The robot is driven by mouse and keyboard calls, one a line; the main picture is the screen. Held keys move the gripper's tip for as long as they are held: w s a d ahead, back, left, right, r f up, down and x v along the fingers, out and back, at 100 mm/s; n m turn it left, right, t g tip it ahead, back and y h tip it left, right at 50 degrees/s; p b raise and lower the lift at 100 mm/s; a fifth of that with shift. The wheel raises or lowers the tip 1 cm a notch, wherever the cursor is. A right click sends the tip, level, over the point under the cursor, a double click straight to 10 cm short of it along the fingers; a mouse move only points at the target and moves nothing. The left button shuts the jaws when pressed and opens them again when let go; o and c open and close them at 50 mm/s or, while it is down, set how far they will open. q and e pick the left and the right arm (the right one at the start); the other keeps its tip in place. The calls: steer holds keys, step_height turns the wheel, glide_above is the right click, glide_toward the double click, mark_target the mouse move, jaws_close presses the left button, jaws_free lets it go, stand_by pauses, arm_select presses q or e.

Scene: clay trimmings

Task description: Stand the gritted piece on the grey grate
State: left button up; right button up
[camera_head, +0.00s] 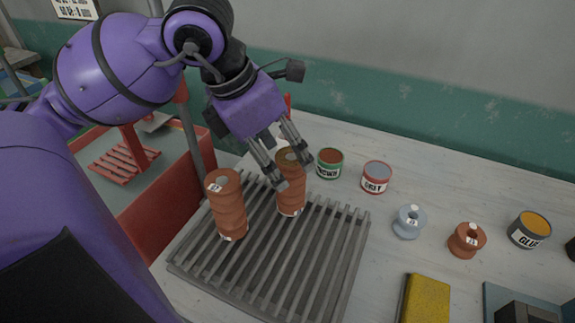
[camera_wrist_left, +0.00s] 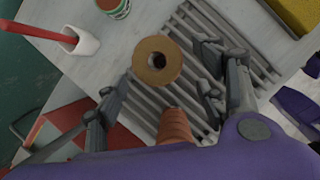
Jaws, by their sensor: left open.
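Two ribbed terracotta pieces stand upright on the grey grate (camera_head: 345,240). The left piece (camera_head: 226,203) is clear of my gripper. The other piece (camera_head: 290,200) stands at my left gripper (camera_head: 295,173), whose open fingers are on either side of its upper part. In the left wrist view, this piece's tan ring-shaped top (camera_wrist_left: 157,50) with a dark hole shows between the open fingers of the left gripper (camera_wrist_left: 160,88). The other piece (camera_wrist_left: 175,127) shows below it. I cannot tell by surface which piece is gritted. My right gripper is not in view.
A yellow block (camera_head: 426,300) lies in front. The grate's right half is bare.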

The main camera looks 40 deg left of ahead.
arm_select(q)
steer(key=v, duration=0.5)
steer(key=shift+r, duration=0.25)
steer(key=shift+s+f, duration=0.1)
